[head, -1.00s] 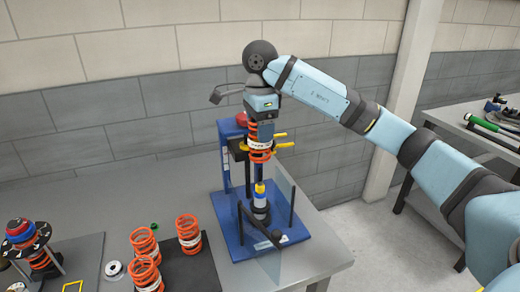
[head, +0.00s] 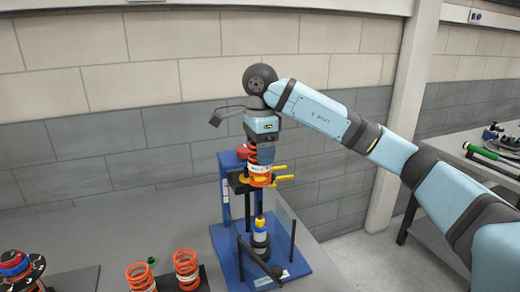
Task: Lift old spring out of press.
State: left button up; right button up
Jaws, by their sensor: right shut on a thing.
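The old spring (head: 258,180), orange with a white label band, stands upright in the upper part of the blue press (head: 225,190). The press's yellow hooks (head: 280,168) sit close beside it on the right. I cannot tell whether they touch it. My right gripper (head: 265,155) points down from above and is shut on the spring; its fingertips are partly hidden by the coils. Below the spring, a dark strut with a yellow band (head: 260,222) stands on the press base, apart from the spring. My left gripper is not in view.
Orange springs (head: 186,265) stand on a dark mat at the lower left, near a small green ring (head: 151,260). A clear guard (head: 285,230) stands at the press's right. A second bench (head: 480,165) is at right.

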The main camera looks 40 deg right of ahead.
aim_at(260, 181)
jog(key=shift+f+b, duration=2.5)
jog(key=shift+f, duration=1.8)
jog(key=shift+r, duration=0.1)
